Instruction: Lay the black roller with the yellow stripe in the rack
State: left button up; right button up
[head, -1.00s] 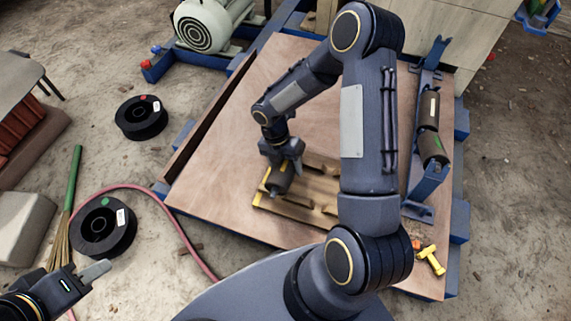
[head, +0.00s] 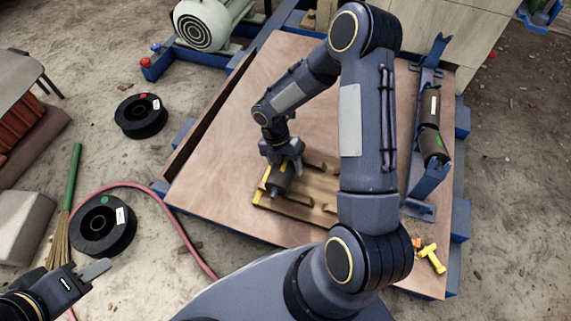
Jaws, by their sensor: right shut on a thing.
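The black roller with the yellow stripe (head: 276,187) lies at the left end of the wooden rack (head: 302,206) on the wooden board. My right gripper (head: 283,169) points down over this roller and is shut on it, hiding part of it. I cannot tell whether the roller rests fully on the rack. My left gripper (head: 88,278) is at the lower left, away from the board, over the floor. Its fingers are only partly visible, and its opening cannot be made out.
A blue frame (head: 414,185) with dark rollers (head: 428,108) stands on the board's right side. A yellow hammer-like tool (head: 432,258) lies near the front right edge. The board (head: 225,190) is clear left of the rack. Black spools (head: 103,226) and a pink hose lie on the floor.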

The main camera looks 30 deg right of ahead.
jog(key=shift+f+b, duration=0.55)
jog(key=shift+f, duration=0.4)
jog(key=o, duration=1.7)
